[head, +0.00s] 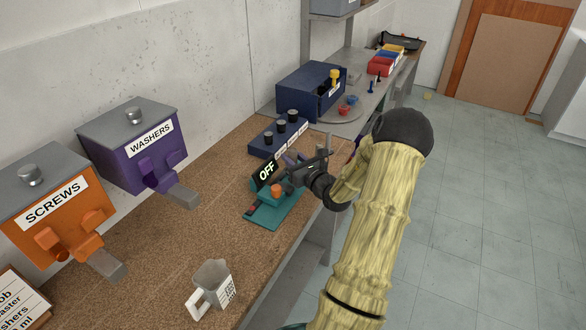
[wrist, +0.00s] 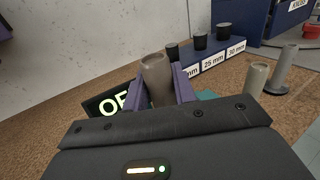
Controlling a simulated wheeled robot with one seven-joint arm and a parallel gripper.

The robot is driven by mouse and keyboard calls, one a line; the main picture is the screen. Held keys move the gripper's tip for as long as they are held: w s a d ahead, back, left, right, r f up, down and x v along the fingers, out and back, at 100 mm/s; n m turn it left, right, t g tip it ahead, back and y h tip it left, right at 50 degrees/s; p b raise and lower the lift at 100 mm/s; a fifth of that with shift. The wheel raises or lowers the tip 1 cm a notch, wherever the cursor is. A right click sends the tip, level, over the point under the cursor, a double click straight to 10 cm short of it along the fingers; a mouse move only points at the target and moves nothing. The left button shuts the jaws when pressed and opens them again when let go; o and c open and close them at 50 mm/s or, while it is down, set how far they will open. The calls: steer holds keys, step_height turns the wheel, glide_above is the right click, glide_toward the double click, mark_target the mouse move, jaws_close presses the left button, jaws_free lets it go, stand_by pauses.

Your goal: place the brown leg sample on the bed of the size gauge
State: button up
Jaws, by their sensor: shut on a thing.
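My gripper (wrist: 160,80) is shut on the brown leg sample (wrist: 155,70), a taupe tapered cylinder held upright between the purple fingers in the wrist view. In the head view my gripper (head: 294,164) is over the far side of the size gauge, and the sample cannot be made out there. The size gauge (head: 288,212) is a teal device on the bench with a black display (head: 265,171) reading OFF and an orange part on it. The wrist view shows part of the display (wrist: 112,104); the bed is mostly hidden, so I cannot tell whether the sample touches it.
A blue rack (head: 263,142) with black-topped posts and size labels stands behind the gauge. Another taupe piece (wrist: 257,78) and a grey post (wrist: 284,72) stand to the right in the wrist view.

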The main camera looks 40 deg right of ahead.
step_height(320, 180, down, 4)
steer(key=shift+f, duration=0.1)
stand_by(0.4)
steer(key=shift+f, duration=0.15)
steer(key=o, duration=1)
steer(key=shift+o, duration=0.2)
steer(key=shift+r, duration=0.25)
steer(key=s+b, duration=0.2)
steer(key=s, duration=1)
steer(key=shift+a, duration=0.45)
steer(key=shift+f, duration=0.1)
